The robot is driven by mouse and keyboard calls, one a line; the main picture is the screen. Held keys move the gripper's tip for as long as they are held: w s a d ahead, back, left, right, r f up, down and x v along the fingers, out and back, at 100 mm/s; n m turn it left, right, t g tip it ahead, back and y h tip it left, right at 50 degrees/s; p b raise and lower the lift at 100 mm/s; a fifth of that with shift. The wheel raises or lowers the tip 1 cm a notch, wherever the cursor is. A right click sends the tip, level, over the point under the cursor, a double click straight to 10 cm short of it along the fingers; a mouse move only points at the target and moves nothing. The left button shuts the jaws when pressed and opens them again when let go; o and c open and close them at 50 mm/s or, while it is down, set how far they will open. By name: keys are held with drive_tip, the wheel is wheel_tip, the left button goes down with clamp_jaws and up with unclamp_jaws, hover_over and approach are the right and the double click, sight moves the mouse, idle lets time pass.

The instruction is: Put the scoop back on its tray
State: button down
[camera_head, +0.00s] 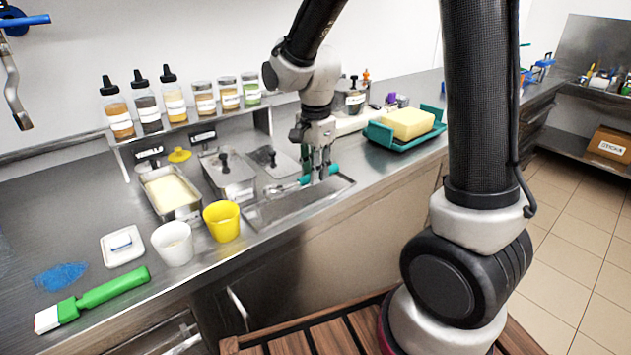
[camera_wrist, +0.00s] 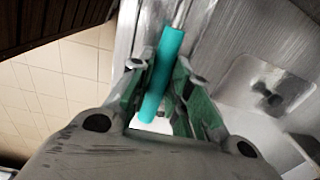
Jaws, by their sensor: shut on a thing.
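The scoop has a teal handle (camera_head: 332,170) and a metal end that reaches left in the head view. My gripper (camera_head: 320,172) is shut on the teal handle, over the shallow steel tray (camera_head: 298,206) at the counter's front edge. Whether the scoop touches the tray is unclear. In the wrist view, the teal handle (camera_wrist: 164,72) lies between my gripper's fingers (camera_wrist: 165,85), and a metal shaft runs up out of the frame. The scoop's far end is out of the wrist view.
Left of the tray stand a yellow cup (camera_head: 222,222), a white cup (camera_head: 172,244) and a steel pan of pale mix (camera_head: 172,194). Lidded pans (camera_head: 228,178) sit behind. A teal tray with a yellow sponge (camera_head: 408,123) is to the right. A bottle shelf (camera_head: 190,129) stands behind.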

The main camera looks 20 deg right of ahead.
drive_tip(key=shift+f, duration=1.6)
drive_tip(key=shift+f, duration=0.1)
drive_tip(key=c, duration=1.3)
unclamp_jaws()
